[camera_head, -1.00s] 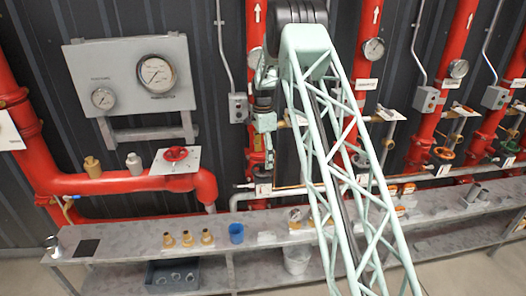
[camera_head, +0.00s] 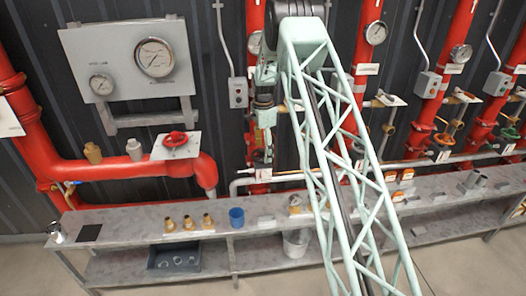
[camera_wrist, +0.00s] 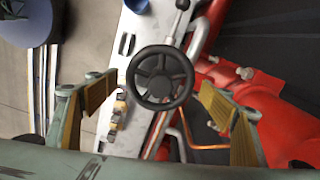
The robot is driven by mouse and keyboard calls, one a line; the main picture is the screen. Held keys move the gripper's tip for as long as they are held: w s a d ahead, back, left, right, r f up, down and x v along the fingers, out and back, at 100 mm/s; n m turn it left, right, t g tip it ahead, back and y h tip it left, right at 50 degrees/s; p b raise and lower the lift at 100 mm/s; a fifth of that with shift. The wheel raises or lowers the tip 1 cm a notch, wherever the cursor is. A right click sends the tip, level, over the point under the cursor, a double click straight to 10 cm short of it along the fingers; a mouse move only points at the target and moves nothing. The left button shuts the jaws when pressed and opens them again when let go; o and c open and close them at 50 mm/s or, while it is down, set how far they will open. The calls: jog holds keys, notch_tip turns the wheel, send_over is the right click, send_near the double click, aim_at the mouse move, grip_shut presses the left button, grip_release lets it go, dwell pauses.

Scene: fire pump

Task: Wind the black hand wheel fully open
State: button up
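The black hand wheel (camera_wrist: 160,77) is in the middle of the wrist view, seen nearly face-on, with several spokes and a round hub. My gripper (camera_wrist: 158,84) is open, with one yellow-padded finger at the left of the wheel and one at the right. A gap shows between each finger and the rim, and the fingers appear nearer the camera than the wheel. In the head view my gripper (camera_head: 263,140) hangs down in front of a red riser pipe. I cannot make out the black wheel clearly there.
A grey shelf (camera_head: 130,228) runs below the pipes, bearing brass fittings (camera_head: 188,223) and a blue cup (camera_head: 236,217). A red hand wheel (camera_head: 175,139) sits on the left pipe. A grey gauge panel (camera_head: 120,85) hangs above. More red risers (camera_head: 442,80) stand at right.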

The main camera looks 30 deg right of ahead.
aim_at(263, 149)
jog(key=c, duration=0.8)
jog(key=shift+o, duration=1.2)
jog(key=shift+c, duration=0.8)
jog(key=shift+n, duration=0.3)
jog(key=o, duration=1.1)
jog(key=shift+r, duration=0.1)
jog(key=shift+r+p, duration=1.1)
jog(key=shift+r, duration=2.3)
